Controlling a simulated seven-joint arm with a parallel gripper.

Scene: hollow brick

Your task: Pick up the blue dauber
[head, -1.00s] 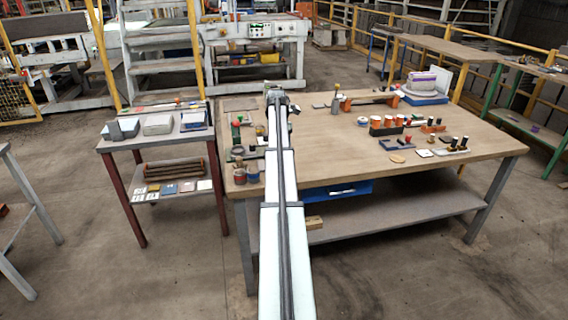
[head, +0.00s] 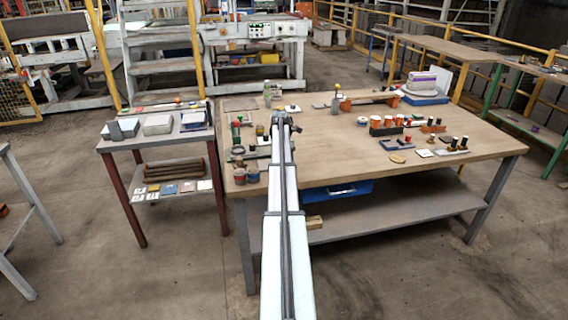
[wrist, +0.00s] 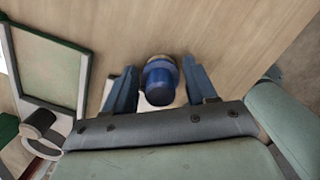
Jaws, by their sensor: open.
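The blue dauber (wrist: 160,82) shows in the wrist view as a short round blue piece with a dark end. It is between the two blue-grey fingers of my gripper (wrist: 159,67), with a visible gap on each side. The fingers are open. A pale patch shows behind the dauber, partly hidden by it and the fingers. In the head view my gripper (head: 281,120) is over the left part of the wooden workbench (head: 330,150). I cannot make out the dauber there; the arm may hide it.
The bench middle is fairly clear.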

